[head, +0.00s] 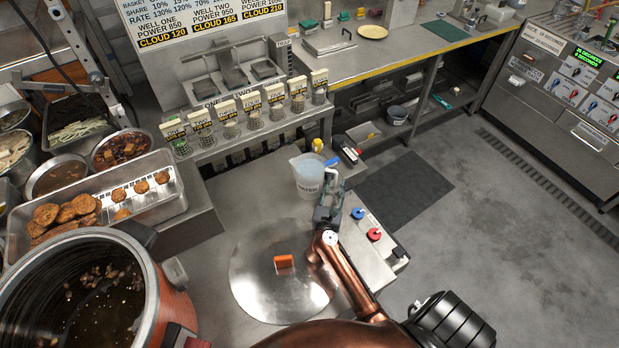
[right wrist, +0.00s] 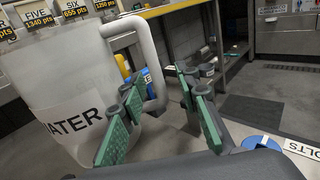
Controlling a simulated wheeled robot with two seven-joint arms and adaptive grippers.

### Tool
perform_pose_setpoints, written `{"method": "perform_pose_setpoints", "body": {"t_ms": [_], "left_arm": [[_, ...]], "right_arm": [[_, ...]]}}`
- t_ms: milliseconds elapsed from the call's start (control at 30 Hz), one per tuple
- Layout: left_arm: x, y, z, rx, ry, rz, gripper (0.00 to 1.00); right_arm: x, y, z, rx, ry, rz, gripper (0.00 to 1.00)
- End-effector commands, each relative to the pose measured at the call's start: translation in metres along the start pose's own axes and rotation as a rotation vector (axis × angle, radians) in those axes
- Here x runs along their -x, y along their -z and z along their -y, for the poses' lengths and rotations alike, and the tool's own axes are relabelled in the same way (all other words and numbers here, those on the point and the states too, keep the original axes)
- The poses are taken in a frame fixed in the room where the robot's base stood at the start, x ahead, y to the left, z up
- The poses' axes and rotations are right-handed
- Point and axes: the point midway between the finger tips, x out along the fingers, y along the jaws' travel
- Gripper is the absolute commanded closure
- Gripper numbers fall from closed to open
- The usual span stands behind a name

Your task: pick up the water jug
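My right gripper (head: 329,196) is at the jug's near right side. In the right wrist view its green-padded fingers (right wrist: 160,112) are apart, with the handle between or just beyond them; I cannot tell whether either finger touches it. My left gripper is not in view.
A round steel lid (head: 255,275) with an orange handle lies near the jug. A control box (head: 372,240) with blue and red knobs is right of my gripper. A large pot (head: 85,290) and food trays (head: 150,205) stand left.

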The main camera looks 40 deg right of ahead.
Motion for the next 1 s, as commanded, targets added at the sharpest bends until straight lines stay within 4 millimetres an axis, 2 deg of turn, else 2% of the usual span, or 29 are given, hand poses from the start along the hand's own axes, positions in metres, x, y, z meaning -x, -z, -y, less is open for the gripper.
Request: {"method": "perform_pose_setpoints", "body": {"t_ms": [100,333,767,1000], "left_arm": [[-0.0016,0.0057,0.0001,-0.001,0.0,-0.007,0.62],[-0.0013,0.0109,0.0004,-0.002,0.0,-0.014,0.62],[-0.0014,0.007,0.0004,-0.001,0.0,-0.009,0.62],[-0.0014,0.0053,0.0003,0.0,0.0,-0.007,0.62]], "right_arm": [[-0.009,0.0006,-0.0014,0.001,-0.002,0.0,0.7],[-0.0101,-0.0002,-0.0032,0.0,-0.004,-0.001,0.7],[-0.0098,0.0,-0.0031,0.0,-0.004,-0.001,0.99],[-0.0098,0.0001,-0.0031,0.0,-0.004,-0.001,1.0]]}}
